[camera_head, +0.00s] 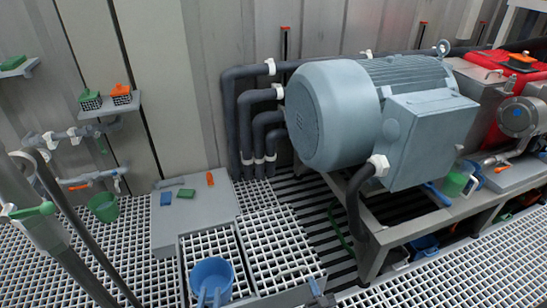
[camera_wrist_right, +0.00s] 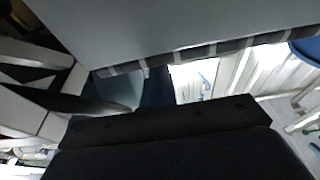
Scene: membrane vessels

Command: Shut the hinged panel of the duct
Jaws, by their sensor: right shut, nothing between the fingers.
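A large flat grey surface (camera_wrist_right: 180,25) fills the top of the right wrist view, with a striped edge along its lower side. I cannot tell whether it is the duct's hinged panel. My right gripper (camera_wrist_right: 156,75) shows there as dark narrow fingers above a broad black body; it is shut with nothing in it. The fingertips are close below the striped edge; contact cannot be told. In the head view neither gripper shows.
A blue bucket (camera_head: 211,276) stands on white grating (camera_head: 272,247). A large grey motor (camera_head: 345,110) on a frame takes up the right, beside dark pipes (camera_head: 229,115). A small shelf (camera_head: 110,109) holds green and orange items. Grey pipes stand at the left. The grating at bottom right is clear.

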